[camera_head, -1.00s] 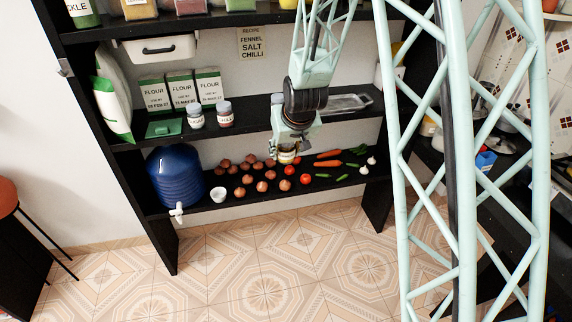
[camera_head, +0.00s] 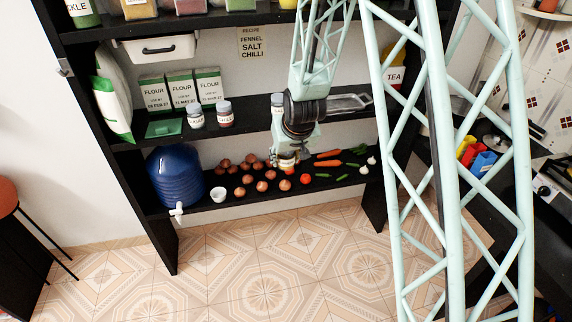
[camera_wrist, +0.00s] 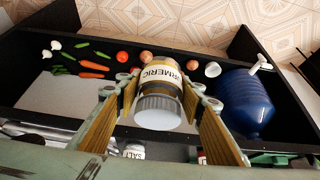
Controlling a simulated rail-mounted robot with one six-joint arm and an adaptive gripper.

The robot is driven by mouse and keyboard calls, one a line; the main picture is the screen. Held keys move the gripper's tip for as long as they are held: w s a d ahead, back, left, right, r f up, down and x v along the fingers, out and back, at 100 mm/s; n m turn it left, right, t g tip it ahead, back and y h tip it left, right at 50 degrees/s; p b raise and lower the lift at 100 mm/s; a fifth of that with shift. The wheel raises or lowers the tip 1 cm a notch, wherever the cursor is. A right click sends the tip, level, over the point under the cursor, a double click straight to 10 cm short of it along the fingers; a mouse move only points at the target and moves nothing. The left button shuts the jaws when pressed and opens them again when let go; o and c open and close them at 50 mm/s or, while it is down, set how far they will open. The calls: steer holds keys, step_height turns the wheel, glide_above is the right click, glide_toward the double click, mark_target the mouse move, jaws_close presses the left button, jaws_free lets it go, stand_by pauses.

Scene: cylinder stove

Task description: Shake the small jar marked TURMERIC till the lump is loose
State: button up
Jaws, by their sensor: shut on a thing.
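The small jar marked TURMERIC (camera_wrist: 160,92) is held between the two wood-coloured pads of my gripper (camera_wrist: 165,104) in the wrist view. Its cream label faces the camera, and its pale ribbed lid points toward the near side. The glass part looks yellow-brown; I cannot tell whether the lump inside is loose. In the head view my gripper (camera_head: 286,160) hangs in front of the lower shelf, shut on the jar (camera_head: 287,157), which is small and partly hidden there. The jar is in front of the vegetables, apart from the shelf as far as I can tell.
The lower shelf holds onions (camera_head: 240,191), tomatoes (camera_head: 305,178), carrots (camera_head: 328,160), a white cup (camera_head: 218,193) and a blue water container (camera_head: 176,178). The tiled floor in front is clear.

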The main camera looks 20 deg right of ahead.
mark_target(286, 165)
step_height(286, 165, up, 3)
steer(key=shift+f, duration=3.1)
steer(key=shift+r, duration=3.1)
step_height(286, 165, down, 6)
steer(key=shift+f, duration=0.1)
steer(key=shift+w, duration=0.1)
